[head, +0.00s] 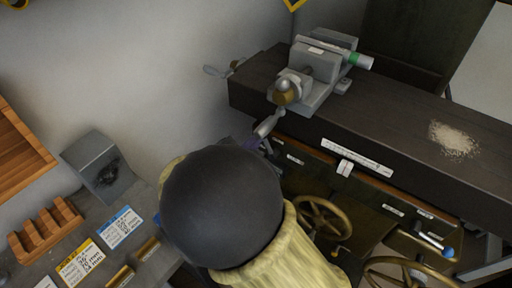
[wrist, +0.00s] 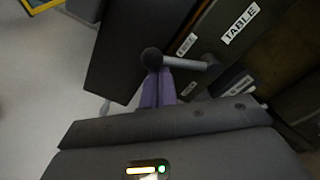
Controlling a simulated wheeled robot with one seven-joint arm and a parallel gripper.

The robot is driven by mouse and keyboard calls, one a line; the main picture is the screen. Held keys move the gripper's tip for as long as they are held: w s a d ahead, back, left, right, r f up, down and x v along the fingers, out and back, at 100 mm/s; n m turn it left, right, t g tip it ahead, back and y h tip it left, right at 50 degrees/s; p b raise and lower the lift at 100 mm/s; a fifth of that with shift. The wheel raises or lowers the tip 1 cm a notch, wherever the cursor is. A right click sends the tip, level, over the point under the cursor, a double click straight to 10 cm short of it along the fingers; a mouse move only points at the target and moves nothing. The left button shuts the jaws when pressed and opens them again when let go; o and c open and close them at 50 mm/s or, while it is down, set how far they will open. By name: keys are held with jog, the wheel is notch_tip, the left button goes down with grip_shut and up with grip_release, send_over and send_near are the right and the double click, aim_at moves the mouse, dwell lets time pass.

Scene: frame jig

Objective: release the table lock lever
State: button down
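The lock lever (wrist: 186,62) is a short grey rod with a round black knob (wrist: 151,58). In the wrist view it sticks out from the dark machine front, below a white "TABLE" label (wrist: 240,22). My gripper (wrist: 160,74) has two purple fingers side by side with almost no gap. Their tips are right at the rod beside the knob; whether they touch it I cannot tell. In the head view only a bit of purple (head: 256,146) shows at the table's edge; my arm hides the rest of the gripper, and I cannot make out the lever there.
A grey vise (head: 318,68) with a crank handle sits on the dark table (head: 405,110), above my gripper. Brass handwheels (head: 322,217) and a blue-knobbed lever (head: 448,252) lie lower right. A bench with a wooden rack (head: 46,230) and cards is at left.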

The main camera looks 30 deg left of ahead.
jog(key=shift+d+r+m+b, duration=0.2)
jog(key=shift+d+m+b, duration=0.1)
jog(key=shift+m+b, duration=0.25)
notch_tip(320, 180, down, 3)
jog(key=w+a+b, duration=0.2)
jog(key=a, duration=0.1)
jog(key=s, duration=1)
jog(key=shift+s+a+r, duration=0.25)
jog(key=shift+a, duration=0.05)
